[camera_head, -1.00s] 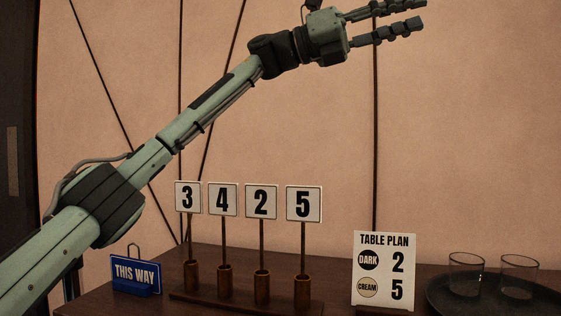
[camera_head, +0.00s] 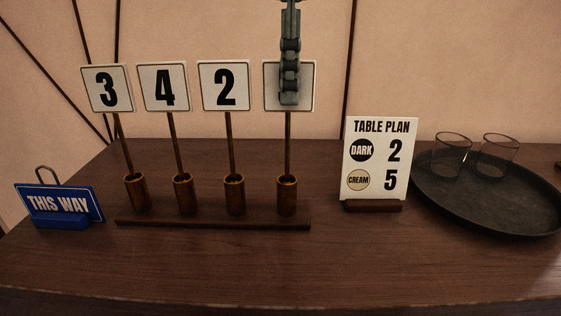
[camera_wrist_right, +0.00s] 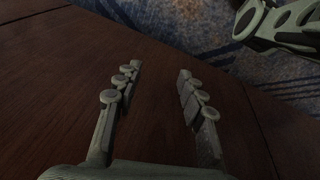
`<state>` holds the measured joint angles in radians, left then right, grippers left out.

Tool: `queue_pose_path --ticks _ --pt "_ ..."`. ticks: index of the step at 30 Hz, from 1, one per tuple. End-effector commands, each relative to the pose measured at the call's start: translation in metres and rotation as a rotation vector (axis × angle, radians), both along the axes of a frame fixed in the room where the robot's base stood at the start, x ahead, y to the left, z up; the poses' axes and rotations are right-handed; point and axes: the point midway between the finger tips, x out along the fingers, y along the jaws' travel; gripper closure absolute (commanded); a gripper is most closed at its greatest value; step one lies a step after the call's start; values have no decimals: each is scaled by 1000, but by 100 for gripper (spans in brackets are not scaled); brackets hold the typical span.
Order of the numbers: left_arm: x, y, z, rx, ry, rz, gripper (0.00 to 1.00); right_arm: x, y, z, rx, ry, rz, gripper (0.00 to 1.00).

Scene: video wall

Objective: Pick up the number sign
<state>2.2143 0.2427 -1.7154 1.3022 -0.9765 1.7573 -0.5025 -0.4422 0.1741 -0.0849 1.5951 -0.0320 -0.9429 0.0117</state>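Four-place wooden stand aside, white number signs on rods stand upright in brown cups: the 3 sign (camera_head: 107,89), the 4 sign (camera_head: 163,87), the 2 sign (camera_head: 224,86) and, at the right end, the 5 sign (camera_head: 304,88). My left gripper (camera_head: 289,95) hangs from the top in front of the 5 sign and hides its digit. I see its fingers edge-on, so their opening and any contact are unclear. My right gripper (camera_wrist_right: 160,70) is open and empty over the dark table in the right wrist view.
A table plan card (camera_head: 380,160) reads dark 2, cream 5. A black tray (camera_head: 485,215) with two glasses (camera_head: 452,154) stands at the right. A blue THIS WAY sign (camera_head: 60,205) stands at the left. The front of the table (camera_head: 230,265) is clear.

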Motion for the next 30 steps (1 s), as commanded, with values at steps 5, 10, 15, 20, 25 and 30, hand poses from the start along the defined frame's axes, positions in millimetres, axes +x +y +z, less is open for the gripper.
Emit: queue_pose_path --ticks 5,10,15,20,25,30 --pt "-4 2 -21 -1 2 0 69 -1 0 0 0 2 -1 60" --pt "-9 3 -47 -3 4 0 69 -6 -2 -7 -4 9 5 60" --pt "-8 2 -60 -5 3 1 69 -10 -4 -12 -7 14 9 60" --pt "-8 2 -61 -7 2 2 69 -9 -3 -13 -7 12 9 60" --pt "-8 2 -61 -7 2 1 84 -9 -3 -13 -7 12 9 60" --pt "-8 2 -61 -7 2 1 100 -9 -3 -13 -6 12 10 60"
